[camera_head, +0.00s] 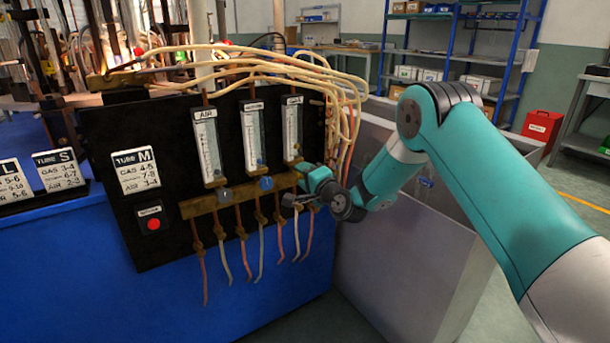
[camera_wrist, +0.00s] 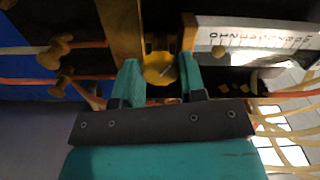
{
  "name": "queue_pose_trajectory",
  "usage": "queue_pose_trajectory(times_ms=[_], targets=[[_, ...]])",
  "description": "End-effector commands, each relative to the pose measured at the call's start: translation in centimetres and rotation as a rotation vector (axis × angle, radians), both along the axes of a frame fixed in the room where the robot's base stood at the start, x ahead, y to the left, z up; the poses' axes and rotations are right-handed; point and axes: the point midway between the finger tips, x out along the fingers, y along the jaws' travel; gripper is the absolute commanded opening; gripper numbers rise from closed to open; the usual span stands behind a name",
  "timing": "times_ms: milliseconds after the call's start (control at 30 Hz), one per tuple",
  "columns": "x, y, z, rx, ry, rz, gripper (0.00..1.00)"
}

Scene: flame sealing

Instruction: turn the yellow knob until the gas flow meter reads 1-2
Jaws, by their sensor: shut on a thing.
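The yellow knob (camera_wrist: 159,68) shows in the wrist view between the two teal fingers of my gripper (camera_wrist: 160,63). The fingers are shut on its sides. In the head view, my gripper (camera_head: 301,182) is at the right end of the brass manifold (camera_head: 240,199) and hides the knob. The gas flow meter (camera_head: 292,128) stands upright just above it. In the wrist view its scale (camera_wrist: 250,37) lies sideways to the right of the knob, with low numbers nearest the knob. I cannot tell its reading for sure.
Two more flow meters (camera_head: 207,147) (camera_head: 253,135) stand to the left, with grey (camera_head: 225,194) and blue (camera_head: 266,183) knobs below. Hoses (camera_head: 260,230) hang below the manifold, and others loop at the panel's upper right. A red button (camera_head: 153,224) is at lower left.

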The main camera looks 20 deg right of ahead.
Motion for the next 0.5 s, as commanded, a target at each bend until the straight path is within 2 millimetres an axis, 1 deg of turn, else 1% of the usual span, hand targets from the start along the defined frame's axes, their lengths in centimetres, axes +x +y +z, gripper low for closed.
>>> queue_pose_trajectory(times_ms=[233,267,300,367,500], targets=[[-0.08,0.07,-0.16,0.0,0.003,0.001,0.14],[-0.08,0.07,-0.16,0.0,0.003,0.001,0.4],[-0.08,0.07,-0.16,0.0,0.003,0.001,0.49],[-0.07,0.06,-0.15,-0.001,0.003,0.001,0.63],[-0.05,0.04,-0.09,-0.002,0.002,0.001,0.63]])
